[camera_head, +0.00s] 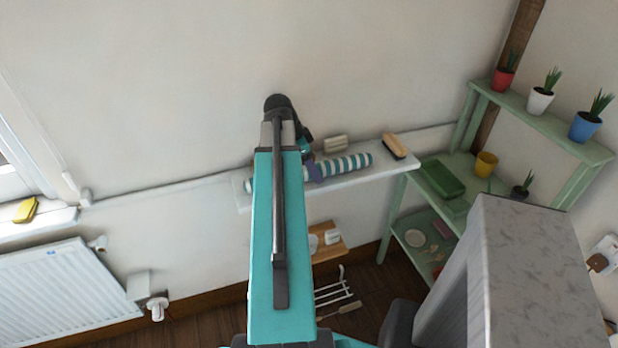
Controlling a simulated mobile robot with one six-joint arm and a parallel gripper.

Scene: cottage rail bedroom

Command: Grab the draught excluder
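A long roll with teal and white stripes, which looks like the draught excluder (345,166), lies along the white wall shelf (385,172). My teal arm crosses in front of it and hides its middle left part; a short striped end shows left of the arm. A purple patch shows around the roll just right of the arm; I cannot tell whether it is a band or part of my gripper. My gripper (306,150) is mostly hidden behind the arm's far end, close to the roll. I cannot see its fingers clearly or whether they touch the roll.
A wooden brush (394,146) and a cream block (335,143) sit on the same shelf. A green shelf unit (401,205) with pots stands right. A radiator (65,295) is at left.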

